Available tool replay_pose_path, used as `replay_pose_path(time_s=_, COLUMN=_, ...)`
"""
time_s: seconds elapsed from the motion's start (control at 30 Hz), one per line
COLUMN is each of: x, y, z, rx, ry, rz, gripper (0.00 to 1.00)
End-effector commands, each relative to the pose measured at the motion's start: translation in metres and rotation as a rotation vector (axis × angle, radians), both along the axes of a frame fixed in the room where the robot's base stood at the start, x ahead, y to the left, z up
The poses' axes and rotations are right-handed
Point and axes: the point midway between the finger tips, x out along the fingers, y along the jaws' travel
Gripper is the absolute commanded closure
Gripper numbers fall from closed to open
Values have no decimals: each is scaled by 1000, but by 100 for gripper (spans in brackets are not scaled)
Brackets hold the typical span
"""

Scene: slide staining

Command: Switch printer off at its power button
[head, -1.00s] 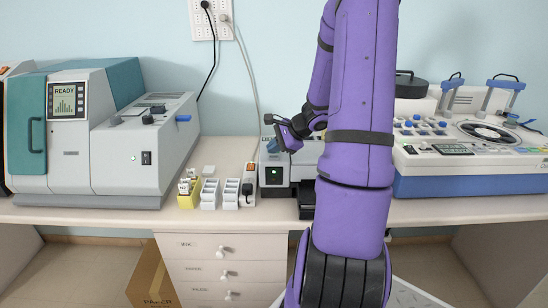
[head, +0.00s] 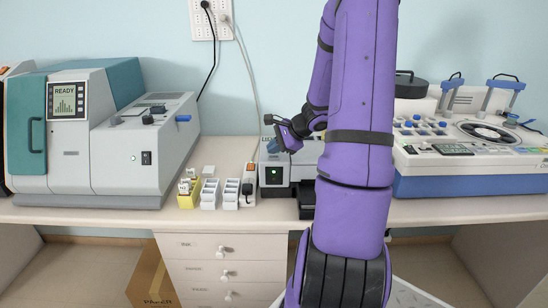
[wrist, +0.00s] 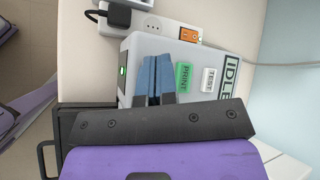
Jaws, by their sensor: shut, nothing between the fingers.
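The printer (head: 275,188) is a small grey unit on the bench, partly hidden behind my purple arm. Its power button (head: 274,172) is a black switch with a green light on the front face; it also shows lit green in the wrist view (wrist: 123,72). The wrist view shows the printer's top with a green PRINT button (wrist: 184,77), a white TEST button (wrist: 208,80) and an IDLE display (wrist: 231,76). My gripper (wrist: 156,58) is shut and empty, its blue fingers over the printer's top, between power button and PRINT button. Whether the tips touch the top is unclear.
A power strip (wrist: 150,25) with an orange switch and a black plug stands beside the printer. White racks (head: 210,193) and a yellow rack (head: 188,197) stand left of it. A large grey machine (head: 130,165) is at left, a white-and-blue one (head: 470,186) at right.

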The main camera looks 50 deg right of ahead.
Motion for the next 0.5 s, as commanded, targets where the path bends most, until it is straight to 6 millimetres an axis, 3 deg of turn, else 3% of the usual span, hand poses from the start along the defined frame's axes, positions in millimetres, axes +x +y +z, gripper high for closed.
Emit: replay_pose_path(time_s=0.5, x=0, y=0, z=-8, rx=0, ry=1, rz=1, gripper=100)
